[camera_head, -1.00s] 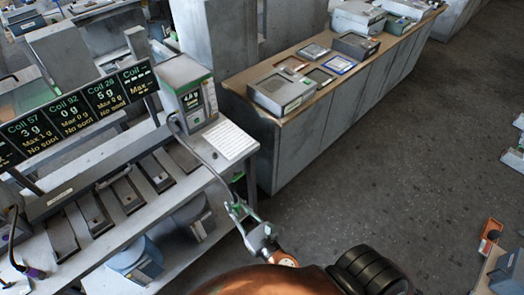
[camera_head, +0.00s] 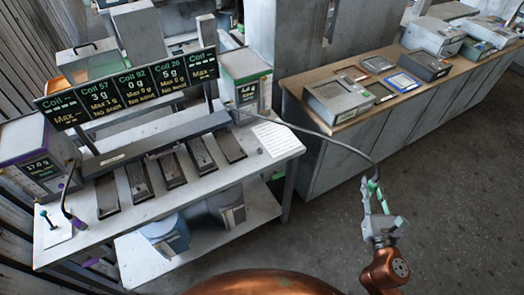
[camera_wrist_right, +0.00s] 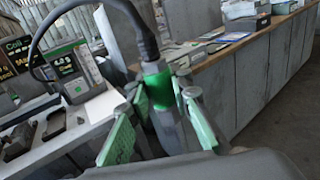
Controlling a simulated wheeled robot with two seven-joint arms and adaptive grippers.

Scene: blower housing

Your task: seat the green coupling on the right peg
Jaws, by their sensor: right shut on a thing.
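The green coupling (camera_head: 373,186) is on the end of a dark hose, held in my right gripper (camera_head: 376,203), clear of the bench's right end and above the floor. In the right wrist view the coupling (camera_wrist_right: 158,86) stands between the green-padded fingers of the gripper (camera_wrist_right: 160,105), with the hose rising from its top. The hose runs back to the green-trimmed box (camera_head: 246,85) at the bench's right end. I cannot make out the right peg. At the bench's left end a small white plate (camera_head: 52,238) carries a teal-topped post (camera_head: 45,216). My left gripper is out of view.
The bench (camera_head: 262,160) holds several dark slots, a display row (camera_head: 130,88) and a purple-trimmed box (camera_head: 33,160). A long cabinet (camera_head: 350,150) with devices stands behind my right gripper. The floor at right is clear.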

